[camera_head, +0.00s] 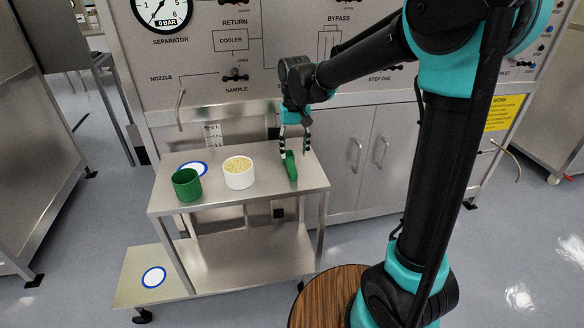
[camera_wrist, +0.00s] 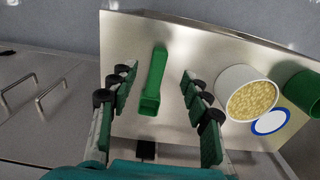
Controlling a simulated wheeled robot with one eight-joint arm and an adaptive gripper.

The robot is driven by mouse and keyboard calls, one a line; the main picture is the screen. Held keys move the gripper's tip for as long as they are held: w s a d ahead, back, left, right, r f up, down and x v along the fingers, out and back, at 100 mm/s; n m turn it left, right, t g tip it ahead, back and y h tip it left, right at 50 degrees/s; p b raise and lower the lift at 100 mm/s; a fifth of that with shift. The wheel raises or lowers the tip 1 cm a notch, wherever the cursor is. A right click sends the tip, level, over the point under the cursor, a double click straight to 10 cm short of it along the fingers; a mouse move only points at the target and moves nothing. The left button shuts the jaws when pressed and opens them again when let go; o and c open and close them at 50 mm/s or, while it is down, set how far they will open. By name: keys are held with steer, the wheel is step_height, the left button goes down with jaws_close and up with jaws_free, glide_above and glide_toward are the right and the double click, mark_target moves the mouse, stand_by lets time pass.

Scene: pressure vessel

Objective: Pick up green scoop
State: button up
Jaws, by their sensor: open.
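The green scoop (camera_head: 290,166) lies on the steel table near its right end. In the wrist view the scoop (camera_wrist: 154,80) lies lengthwise between my fingers, its wider end toward me. My gripper (camera_head: 293,150) hangs above the scoop, fingers pointing down. In the wrist view my gripper (camera_wrist: 158,92) is open, with a finger on each side of the scoop and gaps on both sides. Whether the fingertips reach down to the scoop's height is hard to tell.
A white tub of yellowish grains (camera_head: 239,178) and a green cup (camera_head: 187,190) stand left on the steel table (camera_head: 270,189). A blue-ringed white disc (camera_head: 199,167) lies behind the cup. Another disc (camera_head: 153,277) is on the lower shelf. The panelled cabinet (camera_head: 345,155) stands close behind.

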mark_target(294, 174)
step_height(294, 174, down, 10)
steer(key=shift+s+f, duration=0.1)
jaws_close()
stand_by(0.7)
